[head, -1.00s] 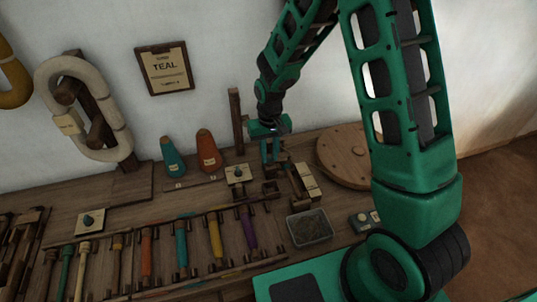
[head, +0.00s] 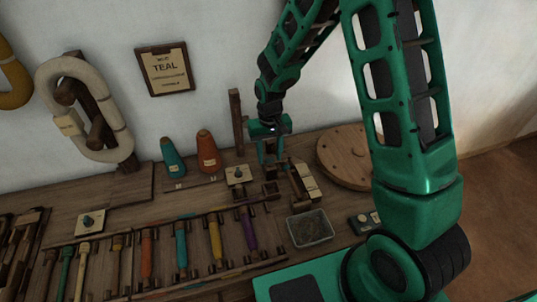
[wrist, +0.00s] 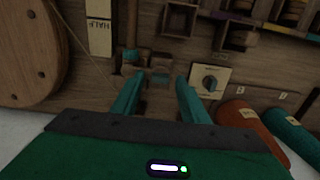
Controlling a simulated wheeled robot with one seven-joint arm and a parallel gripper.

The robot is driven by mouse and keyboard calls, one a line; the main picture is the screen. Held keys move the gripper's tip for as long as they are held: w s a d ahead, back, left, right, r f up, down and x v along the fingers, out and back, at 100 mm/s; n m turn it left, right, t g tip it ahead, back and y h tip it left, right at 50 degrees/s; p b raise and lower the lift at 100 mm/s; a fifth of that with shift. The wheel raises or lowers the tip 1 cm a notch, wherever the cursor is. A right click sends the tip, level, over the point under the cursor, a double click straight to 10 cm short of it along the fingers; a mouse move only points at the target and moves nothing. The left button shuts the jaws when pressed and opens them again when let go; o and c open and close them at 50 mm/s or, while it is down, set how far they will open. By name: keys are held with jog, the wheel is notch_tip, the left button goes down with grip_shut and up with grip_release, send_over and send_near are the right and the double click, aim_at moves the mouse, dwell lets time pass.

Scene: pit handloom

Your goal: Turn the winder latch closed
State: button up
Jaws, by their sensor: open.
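My gripper (head: 270,161) is open and empty, pointing down at the back of the bench. In the wrist view its two teal fingers (wrist: 158,88) stand apart above a small winder assembly (wrist: 133,69) of dark wood with teal parts. A small block with a teal part (wrist: 160,76) shows between the fingertips; I cannot tell if they touch it. A pale square plate with a dark round knob (wrist: 209,80) lies just right of the fingers; it also shows in the head view (head: 238,174). I cannot tell which of these parts is the latch. The fingers partly hide the winder.
A teal cone (head: 173,157) and an orange cone (head: 207,152) stand left of my gripper. A round wooden disc (head: 345,157) lies right. A rack of coloured bobbins (head: 180,245) and a grey tray (head: 310,228) are in front. A wall card (head: 165,68) reads TEAL.

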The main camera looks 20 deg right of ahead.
aim_at(272, 158)
notch_tip(272, 158, up, 11)
jog(key=shift+f, duration=0.2)
jog(key=shift+w, duration=0.1)
dwell(0.5)
jog(key=s+d+r+m, duration=0.2)
jog(key=s+d+r, duration=0.35)
jog(key=d, duration=0.25)
jog(key=s+d+r+m, duration=0.1)
jog(key=s+d+r, duration=0.3)
jog(key=s+d, duration=0.35)
jog(key=s+d+r+m, duration=0.1)
jog(key=s+d, duration=0.2)
jog(key=s, duration=0.6)
jog(key=s+d+r+m, duration=0.1)
jog(key=s+d+m, duration=0.1)
jog(key=s, duration=0.7)
jog(key=shift+s+d+r, duration=0.2)
jog(key=shift+d+r, duration=0.05)
jog(key=shift+d, duration=0.45)
